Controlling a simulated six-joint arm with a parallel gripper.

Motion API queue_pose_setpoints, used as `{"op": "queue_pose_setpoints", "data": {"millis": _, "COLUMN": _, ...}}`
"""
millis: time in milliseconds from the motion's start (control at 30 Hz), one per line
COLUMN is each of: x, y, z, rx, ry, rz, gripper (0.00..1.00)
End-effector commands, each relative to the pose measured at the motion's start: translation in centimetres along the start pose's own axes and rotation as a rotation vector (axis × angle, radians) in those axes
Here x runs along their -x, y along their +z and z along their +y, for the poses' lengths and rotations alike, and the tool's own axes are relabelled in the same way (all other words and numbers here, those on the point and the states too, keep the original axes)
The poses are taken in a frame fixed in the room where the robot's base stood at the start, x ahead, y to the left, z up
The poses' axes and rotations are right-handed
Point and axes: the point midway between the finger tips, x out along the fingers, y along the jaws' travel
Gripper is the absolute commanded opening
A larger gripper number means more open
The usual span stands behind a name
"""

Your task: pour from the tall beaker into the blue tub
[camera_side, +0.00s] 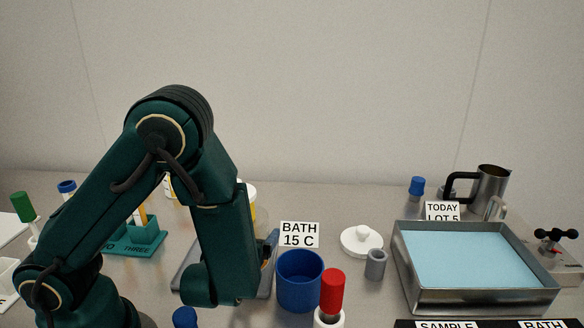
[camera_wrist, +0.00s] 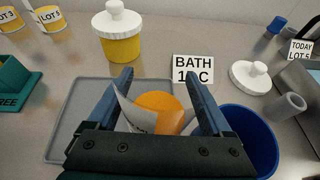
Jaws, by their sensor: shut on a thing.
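The tall beaker (camera_wrist: 160,106) shows between my fingers in the wrist view, with an orange content and a pale label with print. My gripper (camera_wrist: 159,78) is shut on it. In the side view my arm hides the beaker, and only a bit of my gripper (camera_side: 269,248) shows behind the arm. The blue tub (camera_side: 300,282) stands on the bench just right of my gripper. In the wrist view the tub (camera_wrist: 262,140) is right of the beaker, partly behind my right finger. I cannot tell the beaker's height or exact tilt.
A grey tray (camera_wrist: 68,128) lies under and left of my gripper. A yellow jar with white lid (camera_wrist: 120,45) stands behind it. The BATH 15 C sign (camera_side: 299,235) is behind the tub. A grey cylinder (camera_side: 376,264), white lid (camera_side: 361,240) and red-capped bottle (camera_side: 332,292) stand near the tub.

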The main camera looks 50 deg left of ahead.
Motion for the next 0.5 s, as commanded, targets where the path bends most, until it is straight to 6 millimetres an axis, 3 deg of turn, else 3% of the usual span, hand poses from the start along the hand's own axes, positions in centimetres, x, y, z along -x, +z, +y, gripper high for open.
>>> {"op": "queue_pose_setpoints", "data": {"millis": 500, "x": 0.9, "y": 1.7, "z": -0.8, "rx": -0.135, "ry": 0.058, "rz": -0.043, "gripper": 0.28}}
